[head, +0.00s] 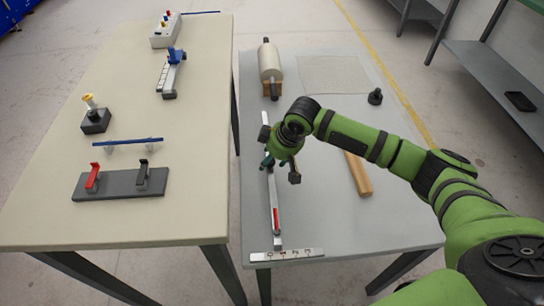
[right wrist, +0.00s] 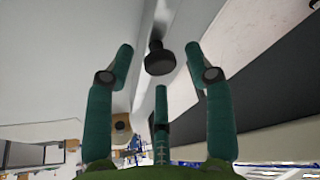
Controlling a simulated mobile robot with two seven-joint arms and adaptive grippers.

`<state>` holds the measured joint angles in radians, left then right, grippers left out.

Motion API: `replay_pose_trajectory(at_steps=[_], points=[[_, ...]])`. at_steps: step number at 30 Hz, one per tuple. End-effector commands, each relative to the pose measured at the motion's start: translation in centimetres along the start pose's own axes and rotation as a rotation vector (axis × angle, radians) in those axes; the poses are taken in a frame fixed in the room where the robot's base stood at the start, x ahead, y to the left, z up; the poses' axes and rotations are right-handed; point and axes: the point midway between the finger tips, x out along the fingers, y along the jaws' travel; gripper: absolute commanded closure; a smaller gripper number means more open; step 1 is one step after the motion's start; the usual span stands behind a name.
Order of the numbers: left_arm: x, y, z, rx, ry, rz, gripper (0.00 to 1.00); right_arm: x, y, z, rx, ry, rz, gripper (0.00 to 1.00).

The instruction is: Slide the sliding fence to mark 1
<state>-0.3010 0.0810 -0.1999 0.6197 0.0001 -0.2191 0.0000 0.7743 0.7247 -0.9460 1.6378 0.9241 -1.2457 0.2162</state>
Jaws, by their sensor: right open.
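The sliding fence (head: 274,200) is a long, thin silver bar on the grey table, running from under my right gripper towards the table's front edge. A red piece sits near its front end. That end meets a pale plate with small marks (head: 300,254); the numbers are too small to read surely. My right gripper (head: 275,162) is over the far part of the bar, fingers pointing down. In the right wrist view its fingers are spread open, and a black knob (right wrist: 159,60) shows between and beyond the fingertips, apparently untouched. My left gripper is not in view.
A roller (head: 270,62), a black knob-like piece (head: 375,97) and a wooden bar (head: 358,174) are on the grey table. The beige table (head: 60,215) at left holds a switch board (head: 120,184) and other fixtures. A grey shelf (head: 490,80) stands at right.

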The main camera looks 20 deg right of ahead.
Motion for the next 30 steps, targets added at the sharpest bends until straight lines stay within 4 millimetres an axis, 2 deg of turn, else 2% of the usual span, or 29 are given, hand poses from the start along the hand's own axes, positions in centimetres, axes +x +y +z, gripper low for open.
replay_pose_trajectory(at_steps=[5, 18, 24, 30], points=[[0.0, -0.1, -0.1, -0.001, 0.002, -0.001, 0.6, -1.4, 0.0, 0.0, -0.001, 0.001, 0.0, 0.46], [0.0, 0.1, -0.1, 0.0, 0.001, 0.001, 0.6, -10.1, 0.1, 0.0, -0.001, 0.003, 0.002, 0.46], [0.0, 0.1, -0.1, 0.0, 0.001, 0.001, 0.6, -11.8, 0.1, 0.0, 0.0, 0.002, 0.0, 0.46], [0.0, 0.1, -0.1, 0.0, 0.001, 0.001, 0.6, -12.0, 0.1, 0.0, 0.001, 0.001, 0.0, 0.46]])
